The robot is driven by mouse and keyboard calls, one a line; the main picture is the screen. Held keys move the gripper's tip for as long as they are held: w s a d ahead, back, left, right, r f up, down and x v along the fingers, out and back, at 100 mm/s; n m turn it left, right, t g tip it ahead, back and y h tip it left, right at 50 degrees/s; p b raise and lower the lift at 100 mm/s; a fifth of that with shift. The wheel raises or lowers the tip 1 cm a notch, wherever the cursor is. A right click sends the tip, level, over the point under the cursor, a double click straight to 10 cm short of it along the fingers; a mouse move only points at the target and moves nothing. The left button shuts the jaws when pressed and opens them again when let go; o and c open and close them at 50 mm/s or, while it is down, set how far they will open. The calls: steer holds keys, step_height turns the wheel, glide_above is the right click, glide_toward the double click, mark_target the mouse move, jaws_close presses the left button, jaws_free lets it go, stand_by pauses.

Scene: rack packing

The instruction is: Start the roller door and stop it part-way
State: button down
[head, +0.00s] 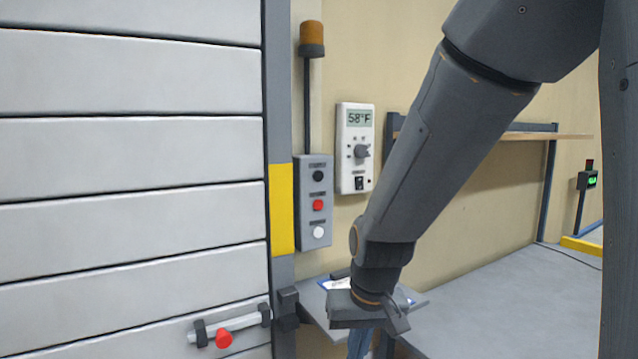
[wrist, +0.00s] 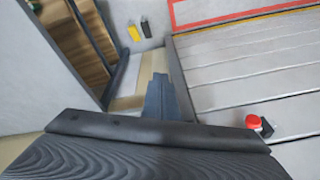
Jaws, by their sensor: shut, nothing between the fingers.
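The roller door (head: 130,160) fills the left of the head view with wide grey slats; its lower edge is out of frame. It also shows at the right of the wrist view (wrist: 240,75). A grey control box (head: 315,240) beside the door frame carries a black button (head: 318,176), a red button (head: 317,205) and a white button (head: 319,232), one above another. An orange beacon (head: 312,36) tops the pole above it; I cannot tell whether it is lit. My gripper (wrist: 160,85) is shut and empty, pointing down, below and right of the control box in the head view.
A thermostat (head: 355,140) reading 58°F hangs right of the box. A latch bar with a red knob (head: 224,338) sits low on the door. A small shelf (head: 312,293) with papers is behind my gripper. A grey bench (head: 500,300) stands right.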

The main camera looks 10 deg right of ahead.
mark_target(318, 176)
steer(key=w+d+r+m+t, duration=0.1)
steer(key=w+r, duration=0.4)
steer(key=r, duration=0.5)
steer(key=w+d+r+m+t, duration=0.1)
steer(key=w+r+t, duration=0.2)
steer(key=r, duration=0.7)
steer(key=w+d+r+m+t+y, duration=0.1)
steer(key=w+r+m+t, duration=0.1)
steer(key=w+r, duration=0.5)
step_height(318, 176, up, 3)
steer(key=shift+w+d+f, duration=0.1)
steer(key=shift+w+d, duration=0.1)
steer(key=shift+d, duration=0.15)
steer(key=shift+w+a+p, duration=0.35)
steer(key=shift+w+a, duration=0.05)
steer(key=shift+w, duration=1)
steer(key=shift+w+a+p, duration=0.4)
steer(key=shift+w, duration=1)
steer(key=shift+w+a+p, duration=0.35)
steer(key=shift+w+a, duration=0.05)
steer(key=shift+w, duration=1)
steer(key=shift+w, duration=0.15)
steer(key=shift+w+a, duration=0.1)
steer(key=shift+w, duration=0.2)
